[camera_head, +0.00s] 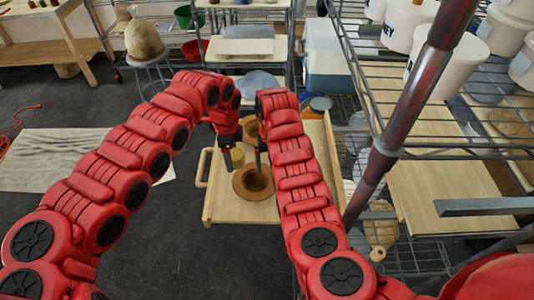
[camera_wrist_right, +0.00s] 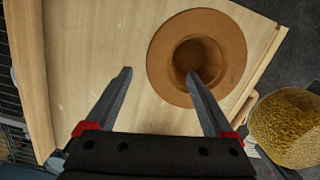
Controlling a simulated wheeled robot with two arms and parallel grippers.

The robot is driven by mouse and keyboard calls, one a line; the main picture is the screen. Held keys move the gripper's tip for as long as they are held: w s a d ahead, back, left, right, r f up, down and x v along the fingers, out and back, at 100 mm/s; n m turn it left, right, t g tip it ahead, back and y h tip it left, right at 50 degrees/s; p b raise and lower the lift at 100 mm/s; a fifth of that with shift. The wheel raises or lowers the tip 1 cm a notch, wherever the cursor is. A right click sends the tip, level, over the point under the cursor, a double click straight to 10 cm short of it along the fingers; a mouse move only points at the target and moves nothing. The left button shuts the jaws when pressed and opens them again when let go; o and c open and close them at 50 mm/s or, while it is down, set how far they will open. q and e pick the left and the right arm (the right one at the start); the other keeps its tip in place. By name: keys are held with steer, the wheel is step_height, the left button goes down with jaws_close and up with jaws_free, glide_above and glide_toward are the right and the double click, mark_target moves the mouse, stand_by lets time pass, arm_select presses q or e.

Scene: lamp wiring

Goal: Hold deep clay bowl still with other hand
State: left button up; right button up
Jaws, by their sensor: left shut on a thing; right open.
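The deep clay bowl (camera_head: 265,193), brown with a wide flat rim, stands on a wooden tray (camera_head: 222,211). It also shows in the right wrist view (camera_wrist_right: 226,45). My right gripper (camera_wrist_right: 160,78) is open; one finger overlaps the bowl's opening and the other is over bare wood. Whether that finger is inside the bowl or above it, I cannot tell. In the head view, my right gripper (camera_head: 259,160) is partly hidden by its arm.
Another brown clay piece (camera_head: 249,130) sits farther back on the tray, partly hidden by my arms. A wire shelf (camera_head: 440,150) with white buckets (camera_head: 448,58) stands close on the right. A pale mat (camera_head: 70,160) lies on the open floor at left.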

mark_target(272, 177)
steer(key=f, duration=0.5)
steer(key=shift+s+f, duration=0.35)
steer(key=shift+s, duration=0.05)
jaws_close()
stand_by(0.5)
stand_by(0.5)
stand_by(0.5)
